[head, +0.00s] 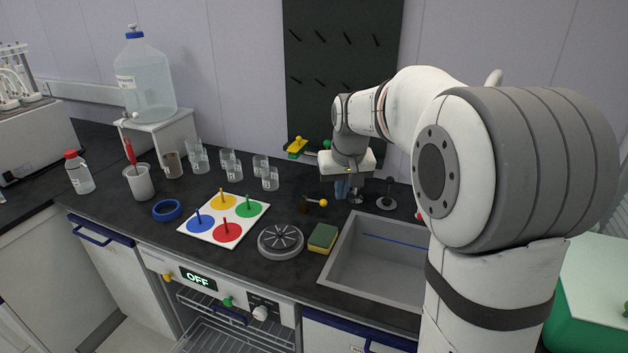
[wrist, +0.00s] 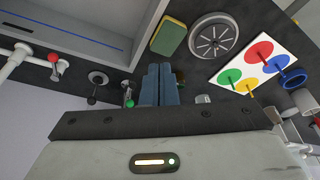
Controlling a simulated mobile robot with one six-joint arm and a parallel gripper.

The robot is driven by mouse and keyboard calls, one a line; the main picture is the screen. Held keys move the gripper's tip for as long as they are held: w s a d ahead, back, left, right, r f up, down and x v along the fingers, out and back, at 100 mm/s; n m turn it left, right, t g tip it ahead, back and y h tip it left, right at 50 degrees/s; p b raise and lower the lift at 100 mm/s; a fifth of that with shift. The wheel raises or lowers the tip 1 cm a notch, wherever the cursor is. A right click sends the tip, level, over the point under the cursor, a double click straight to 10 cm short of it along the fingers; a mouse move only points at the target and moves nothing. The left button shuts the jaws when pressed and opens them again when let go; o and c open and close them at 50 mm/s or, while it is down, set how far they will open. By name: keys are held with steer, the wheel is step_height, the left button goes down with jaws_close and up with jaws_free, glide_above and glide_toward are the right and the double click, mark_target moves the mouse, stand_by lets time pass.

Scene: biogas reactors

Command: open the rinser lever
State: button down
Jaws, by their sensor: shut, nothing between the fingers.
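The round grey rinser (head: 281,241) with spokes is set in the dark counter, left of the sink. It also shows at the top of the wrist view (wrist: 213,40). Behind it is a small dark fitting with a yellow ball-ended lever (head: 323,203), which I take to be the rinser lever. My gripper (head: 341,190) points down, just right of and behind the yellow ball. Its blue fingers (wrist: 159,84) are shut and empty. In the wrist view a dark part shows beside the fingers; the yellow ball is not clear there. I cannot tell whether the fingers touch the lever.
A green and yellow sponge (head: 323,238) lies between the rinser and the sink (head: 379,265). A white board with coloured discs and pegs (head: 224,219) is left of the rinser. Several glasses (head: 231,166) stand behind it. A black holder (head: 386,198) stands behind the sink.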

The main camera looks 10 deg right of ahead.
steer(key=w+f+p, duration=0.1)
steer(key=w+p, duration=0.1)
steer(key=w, duration=1.1)
steer(key=p, duration=0.2)
glide_above(314, 201)
steer(key=w+d, duration=0.1)
steer(key=d, duration=0.2)
step_height(314, 201, down, 7)
steer(key=shift+w+a+t, duration=0.1)
steer(key=shift+a+t, duration=0.05)
steer(key=shift+t, duration=0.25)
steer(key=shift+f, duration=0.1)
steer(key=p+x, duration=0.2)
steer(key=x, duration=0.7)
steer(key=shift+w+f+p, duration=0.1)
steer(key=shift+f+p, duration=0.1)
steer(key=shift+p, duration=0.2)
steer(key=shift+s+f, duration=0.25)
steer(key=shift+s, duration=0.2)
steer(key=shift+s+p, duration=0.45)
steer(key=shift+s, duration=0.4)
steer(key=shift+s+f, duration=0.3)
steer(key=shift+s, duration=0.35)
steer(key=shift+d, duration=0.3)
